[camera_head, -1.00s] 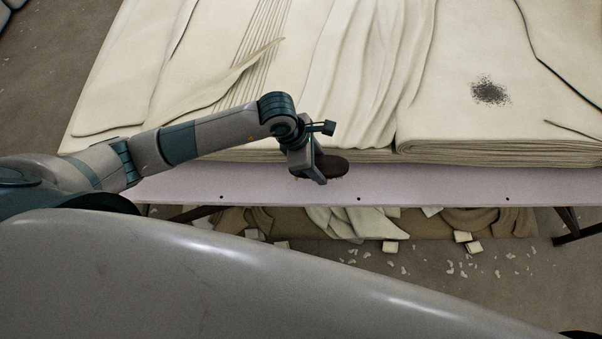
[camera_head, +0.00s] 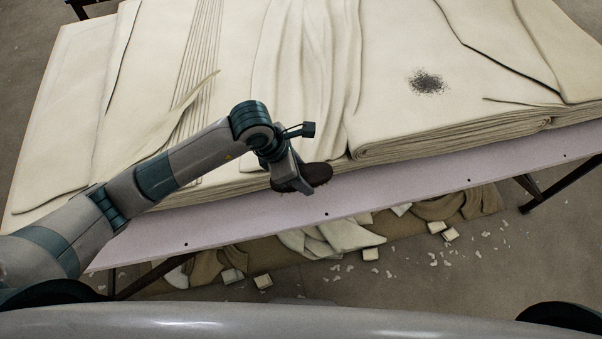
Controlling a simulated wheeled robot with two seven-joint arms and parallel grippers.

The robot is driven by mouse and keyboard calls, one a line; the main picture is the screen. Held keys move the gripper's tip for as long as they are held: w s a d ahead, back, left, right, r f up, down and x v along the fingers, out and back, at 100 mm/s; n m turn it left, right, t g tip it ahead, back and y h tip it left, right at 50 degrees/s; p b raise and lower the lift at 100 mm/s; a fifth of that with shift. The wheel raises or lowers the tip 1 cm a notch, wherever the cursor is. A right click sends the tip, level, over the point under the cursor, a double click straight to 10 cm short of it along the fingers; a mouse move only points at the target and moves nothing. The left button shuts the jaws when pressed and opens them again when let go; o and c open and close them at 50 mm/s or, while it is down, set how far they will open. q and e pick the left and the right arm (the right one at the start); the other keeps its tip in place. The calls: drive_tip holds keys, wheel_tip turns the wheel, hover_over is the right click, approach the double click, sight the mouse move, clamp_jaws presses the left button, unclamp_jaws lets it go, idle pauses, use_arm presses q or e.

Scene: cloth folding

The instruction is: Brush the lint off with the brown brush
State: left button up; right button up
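My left gripper (camera_head: 290,180) is shut on the brown brush (camera_head: 317,174), a dark oval. It holds the brush near the front edge of the table, beside the folded cloth. The lint (camera_head: 426,81) is a dark speckled patch on the cream cloth (camera_head: 385,110), up and to the right of the brush and apart from it. My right gripper is not in view.
The table's pale lilac front edge (camera_head: 400,190) runs below the cloth stack. Crumpled cloths (camera_head: 325,236), small white blocks (camera_head: 263,282) and scraps lie on a lower level and the floor. Dark table legs (camera_head: 540,192) stand at the right.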

use_arm(q)
drive_tip(key=c, duration=0.3)
drive_tip(key=shift+w+a+r+m+g, duration=0.1)
drive_tip(key=shift+a+r+m+g, duration=0.2)
drive_tip(key=shift+a+m, duration=0.45)
drive_tip(key=shift+c, duration=0.2)
drive_tip(key=s+a+r+m+g+y+b, duration=0.2)
drive_tip(key=a+r+m+g+y, duration=0.2)
drive_tip(key=a+r+m, duration=1)
drive_tip(key=a+m+g, duration=0.1)
drive_tip(key=a+m, duration=0.2)
drive_tip(key=m, duration=0.3)
drive_tip(key=shift+r, duration=0.35)
drive_tip(key=shift+d, duration=0.1)
